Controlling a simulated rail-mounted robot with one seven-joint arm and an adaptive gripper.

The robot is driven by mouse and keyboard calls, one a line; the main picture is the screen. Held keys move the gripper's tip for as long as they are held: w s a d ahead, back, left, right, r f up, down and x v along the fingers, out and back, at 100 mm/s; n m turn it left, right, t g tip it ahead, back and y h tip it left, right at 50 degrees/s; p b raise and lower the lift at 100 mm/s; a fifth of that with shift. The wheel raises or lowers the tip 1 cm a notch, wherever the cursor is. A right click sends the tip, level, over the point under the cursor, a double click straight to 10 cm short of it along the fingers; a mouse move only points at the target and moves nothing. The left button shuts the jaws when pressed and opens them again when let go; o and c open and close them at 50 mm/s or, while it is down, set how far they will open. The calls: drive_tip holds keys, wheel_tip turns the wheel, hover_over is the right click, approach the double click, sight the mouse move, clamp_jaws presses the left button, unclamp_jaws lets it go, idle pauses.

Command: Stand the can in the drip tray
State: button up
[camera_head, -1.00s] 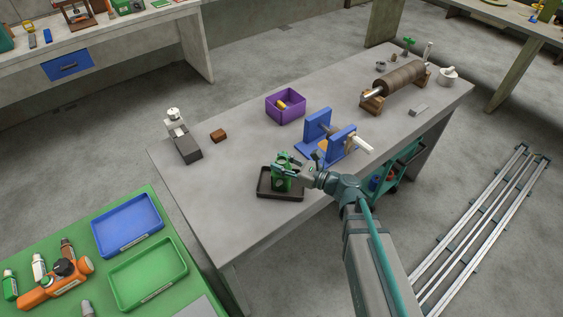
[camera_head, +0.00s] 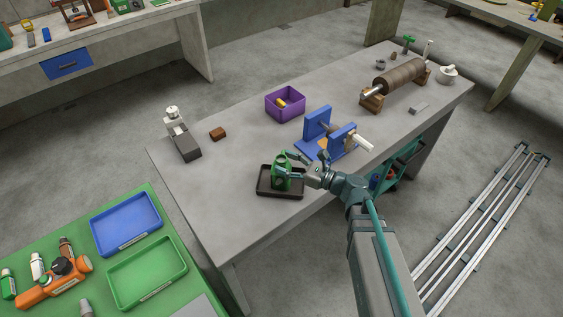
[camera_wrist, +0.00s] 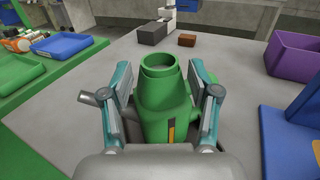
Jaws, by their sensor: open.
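The green can (camera_head: 281,176) stands upright in the black drip tray (camera_head: 265,192) near the front edge of the grey workbench. In the wrist view the can (camera_wrist: 163,92) shows its round open neck, a grey spout to the left and a dark and yellow label. My gripper (camera_head: 285,163) is open, its two fingers on either side of the can; in the wrist view the gripper (camera_wrist: 163,85) shows gaps between fingers and can. The can's base and most of the tray are hidden in the wrist view.
A blue stand (camera_head: 327,138) with a roller is close behind my gripper. A purple bin (camera_head: 285,105), a brown block (camera_head: 218,134) and a grey device (camera_head: 183,142) stand farther back. The bench left of the tray is clear.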

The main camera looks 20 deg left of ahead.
drive_tip(key=b+v, duration=0.2)
drive_tip(key=v, duration=0.8)
drive_tip(key=shift+b, duration=0.3)
